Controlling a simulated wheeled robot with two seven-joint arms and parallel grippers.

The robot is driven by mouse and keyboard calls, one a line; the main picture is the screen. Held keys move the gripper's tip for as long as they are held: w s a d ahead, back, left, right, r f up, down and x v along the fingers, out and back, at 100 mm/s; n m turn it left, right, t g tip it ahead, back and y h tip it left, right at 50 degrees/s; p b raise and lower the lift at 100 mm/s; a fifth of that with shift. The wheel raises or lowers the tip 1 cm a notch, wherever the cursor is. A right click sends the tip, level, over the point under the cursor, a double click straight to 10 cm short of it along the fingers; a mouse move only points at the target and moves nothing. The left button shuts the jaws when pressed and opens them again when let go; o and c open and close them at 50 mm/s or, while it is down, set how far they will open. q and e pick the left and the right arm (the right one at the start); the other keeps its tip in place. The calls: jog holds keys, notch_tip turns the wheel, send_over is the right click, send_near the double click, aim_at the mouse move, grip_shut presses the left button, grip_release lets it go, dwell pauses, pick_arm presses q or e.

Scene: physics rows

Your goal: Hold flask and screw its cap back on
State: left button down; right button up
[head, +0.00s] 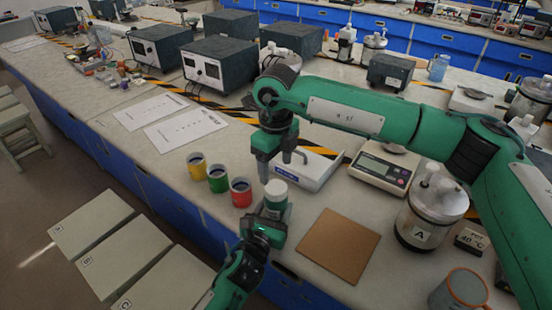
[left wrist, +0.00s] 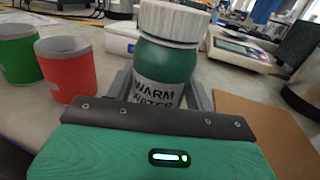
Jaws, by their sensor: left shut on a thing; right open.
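The green flask (left wrist: 165,70), labelled WARM WATER, stands upright between the fingers of my left gripper (left wrist: 160,95), which is shut on it. It also shows in the head view (head: 275,209), near the table's front edge. The white ribbed cap (left wrist: 171,21) sits on top of the flask, also seen in the head view (head: 276,187). How tightly it is seated cannot be told. My right gripper (head: 283,167) is open and empty, pointing down just above the cap, with its fingers apart.
Yellow (head: 197,166), green (head: 217,179) and red (head: 241,192) cups stand left of the flask. A brown board (head: 338,246) lies to the right. Behind are a white tray (head: 313,172) and a scale (head: 383,168). A jar marked A (head: 428,220) stands further right.

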aim_at(276, 187)
jog(key=n, duration=0.6)
jog(key=shift+r+n, duration=0.3)
jog(key=n, duration=0.7)
jog(key=shift+r, duration=0.3)
jog(key=shift+f, duration=4)
jog(key=c, duration=0.9)
jog(key=o, duration=1)
